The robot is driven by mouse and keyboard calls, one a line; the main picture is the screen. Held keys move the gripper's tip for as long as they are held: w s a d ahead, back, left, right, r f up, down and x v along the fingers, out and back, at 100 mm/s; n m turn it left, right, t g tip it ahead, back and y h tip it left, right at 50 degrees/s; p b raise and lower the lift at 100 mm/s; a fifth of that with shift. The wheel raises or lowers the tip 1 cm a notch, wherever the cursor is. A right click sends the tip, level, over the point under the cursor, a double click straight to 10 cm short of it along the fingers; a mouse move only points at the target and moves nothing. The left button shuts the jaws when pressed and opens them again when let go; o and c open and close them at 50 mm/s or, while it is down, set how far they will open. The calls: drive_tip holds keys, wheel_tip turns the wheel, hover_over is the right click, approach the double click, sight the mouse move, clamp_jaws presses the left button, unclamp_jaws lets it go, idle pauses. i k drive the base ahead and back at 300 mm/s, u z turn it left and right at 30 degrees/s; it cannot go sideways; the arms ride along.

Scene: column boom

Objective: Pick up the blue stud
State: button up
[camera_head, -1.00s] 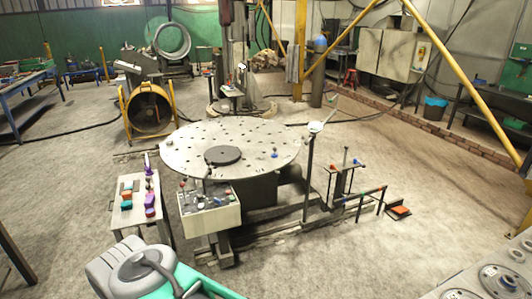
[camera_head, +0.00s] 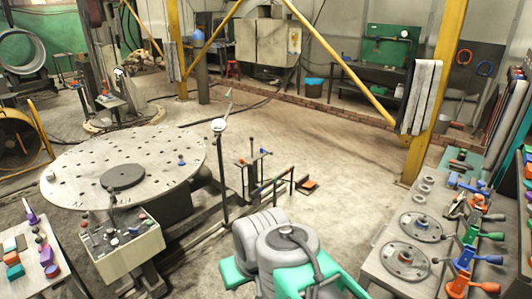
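A small blue piece (camera_head: 181,161) stands upright near the right rim of the round perforated table (camera_head: 80,160); it looks like a stud. Another small blue piece (camera_head: 265,152) is on the small dark stand right of that table. I cannot tell for certain which one is the blue stud. My grey and teal arm fills the bottom middle of the view. My gripper is not in view.
A control box (camera_head: 125,248) stands before the round table. A thin post with a white head (camera_head: 219,126) rises beside it. A low rail (camera_head: 272,180) is behind my arm. A crowded workbench (camera_head: 385,262) is at right.

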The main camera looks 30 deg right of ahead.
sight(181, 163)
drive_tip(key=z, duration=0.65)
drive_tip(key=i, duration=3.15)
drive_tip(key=z, duration=0.5)
drive_tip(key=i, duration=0.75)
drive_tip(key=u, duration=4.6)
